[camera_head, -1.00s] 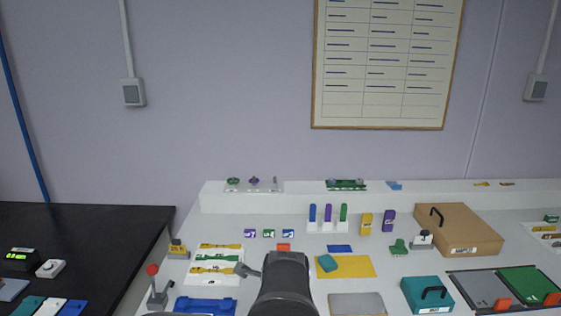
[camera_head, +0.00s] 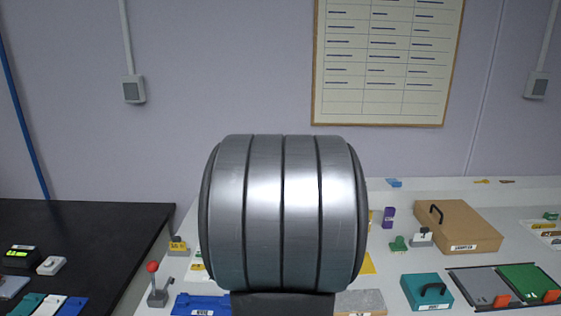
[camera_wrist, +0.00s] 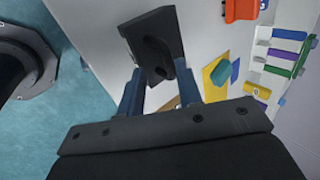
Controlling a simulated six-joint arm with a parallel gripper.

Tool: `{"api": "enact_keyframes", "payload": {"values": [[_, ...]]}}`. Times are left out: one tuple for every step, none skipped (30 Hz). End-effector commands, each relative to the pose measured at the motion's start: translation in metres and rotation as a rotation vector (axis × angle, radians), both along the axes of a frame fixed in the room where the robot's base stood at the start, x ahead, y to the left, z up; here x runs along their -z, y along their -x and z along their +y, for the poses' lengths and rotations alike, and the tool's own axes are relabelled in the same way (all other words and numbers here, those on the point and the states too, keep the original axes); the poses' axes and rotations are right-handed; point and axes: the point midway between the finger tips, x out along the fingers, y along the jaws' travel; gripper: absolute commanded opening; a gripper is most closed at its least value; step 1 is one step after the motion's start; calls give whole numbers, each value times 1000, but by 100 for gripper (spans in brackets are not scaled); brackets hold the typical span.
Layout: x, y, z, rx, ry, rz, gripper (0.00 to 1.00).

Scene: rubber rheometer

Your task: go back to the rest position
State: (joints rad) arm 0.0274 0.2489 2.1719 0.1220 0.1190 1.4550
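My gripper (camera_wrist: 160,82) shows in the wrist view with its two blue-grey fingers apart. A dark plate-like object (camera_wrist: 150,30) shows at and beyond the fingertips; I cannot tell what it is or whether it touches them. In the head view my arm's large silver, banded part fills the middle, and the gripper is out of sight there. Behind it, the middle of the white bench (camera_head: 395,305) is hidden.
A yellow mat (camera_wrist: 209,91) with a teal block (camera_wrist: 220,74) and a rack of coloured vials (camera_wrist: 286,53) lie right of the fingers. A brown case (camera_head: 458,228), teal case (camera_head: 415,288) and red-knobbed lever (camera_head: 152,268) stand on the bench. A black table (camera_head: 90,225) is at left.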

Motion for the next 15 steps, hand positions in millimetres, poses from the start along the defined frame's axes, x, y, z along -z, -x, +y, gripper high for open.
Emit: {"api": "enact_keyframes", "payload": {"values": [[6,-3,0,0,0,3,32],[8,-4,0,0,0,3,32],[11,-6,0,1,1,3,32],[11,-8,0,1,1,1,32],[6,-11,0,0,1,-3,32],[1,-14,0,0,1,-4,32],[-1,-16,0,0,1,-3,32],[-2,-17,0,0,1,-2,32],[-3,-19,0,0,1,-1,32],[-4,-20,0,0,1,0,32],[-4,-20,0,1,1,0,32],[-5,-20,0,1,1,0,32],[-5,-20,0,1,1,0,32],[-5,-20,0,1,1,0,32],[-5,-20,0,1,1,0,32]]}}
